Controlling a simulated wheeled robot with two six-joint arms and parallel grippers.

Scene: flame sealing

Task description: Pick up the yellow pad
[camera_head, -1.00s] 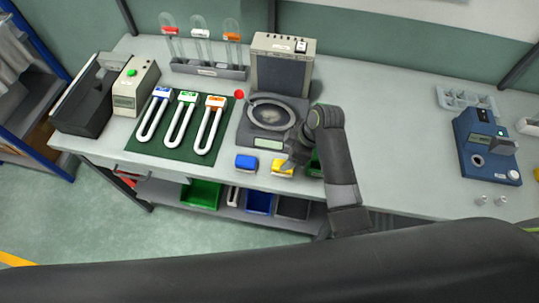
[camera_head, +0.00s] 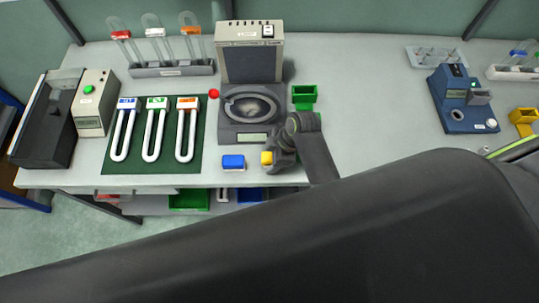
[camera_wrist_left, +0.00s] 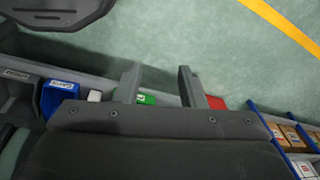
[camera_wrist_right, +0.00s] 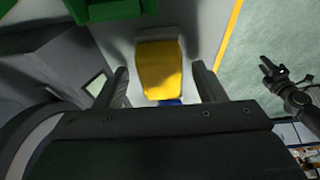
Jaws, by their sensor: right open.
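The yellow pad (camera_head: 266,158) stands at the front of the bench, right of the blue pad (camera_head: 233,162). My right gripper (camera_head: 273,158) is low over it and covers part of it in the head view. In the right wrist view, the yellow pad (camera_wrist_right: 160,70) lies between the two spread fingers, with a gap visible on each side.
The round heater plate (camera_head: 250,105) stands behind the pads. A green holder (camera_head: 304,97) is to its right. A dark green mat (camera_head: 112,160) with several U-shaped tubes lies left. A blue device (camera_head: 460,105) stands far right. The bench between is largely clear.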

